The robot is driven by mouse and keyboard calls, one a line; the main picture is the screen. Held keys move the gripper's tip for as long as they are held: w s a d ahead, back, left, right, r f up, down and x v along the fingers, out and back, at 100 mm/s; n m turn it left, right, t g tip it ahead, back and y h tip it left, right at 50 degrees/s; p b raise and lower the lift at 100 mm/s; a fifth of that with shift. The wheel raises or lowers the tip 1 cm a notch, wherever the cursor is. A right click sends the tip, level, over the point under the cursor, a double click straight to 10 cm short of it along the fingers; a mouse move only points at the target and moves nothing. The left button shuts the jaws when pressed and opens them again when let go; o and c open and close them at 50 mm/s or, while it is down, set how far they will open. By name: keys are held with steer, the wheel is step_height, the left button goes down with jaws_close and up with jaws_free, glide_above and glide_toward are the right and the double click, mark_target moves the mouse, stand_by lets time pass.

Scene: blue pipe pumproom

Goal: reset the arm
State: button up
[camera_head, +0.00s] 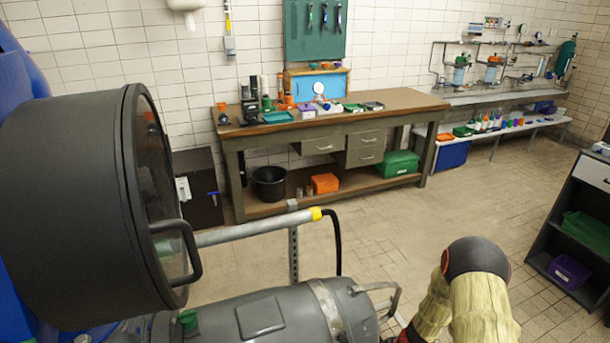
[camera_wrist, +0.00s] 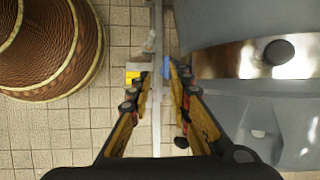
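My arm (camera_head: 478,295), in a beige sleeve with a dark joint, stands at the lower right in the head view, beside the grey cylindrical tank (camera_head: 262,316). My gripper (camera_wrist: 157,72) shows in the wrist view with its two fingers apart and nothing held between them. A thin grey upright strip (camera_wrist: 157,30) shows in line with the gap; I cannot tell how far off it is. The tank with its shiny band (camera_wrist: 235,59) is close on the right of the fingers. My gripper's fingers are not clearly visible in the head view.
A large black round housing (camera_head: 65,200) with an open-looking glass door fills the left. A grey pipe (camera_head: 255,230) with a yellow collar crosses above the tank. A workbench (camera_head: 400,105) stands behind. A dark shelf unit (camera_head: 575,225) is at right. Tiled floor (camera_head: 450,205) between is clear.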

steer(key=s+a+r+n+t+h, duration=0.1)
steer(key=s+r+n, duration=0.3)
steer(key=r, duration=1.4)
steer(key=s+a+r+n+t+h+p, duration=0.1)
steer(key=s+r+n, duration=0.4)
steer(key=r, duration=1.2)
steer(key=s+a+r+n+t+h, duration=0.2)
steer(key=s+r, duration=0.8)
steer(key=r, duration=0.8)
steer(key=shift+s+a+r+n+t+h, duration=0.3)
steer(key=shift+n+t+h, duration=0.45)
steer(key=shift+n, duration=0.55)
steer(key=shift+w, duration=0.1)
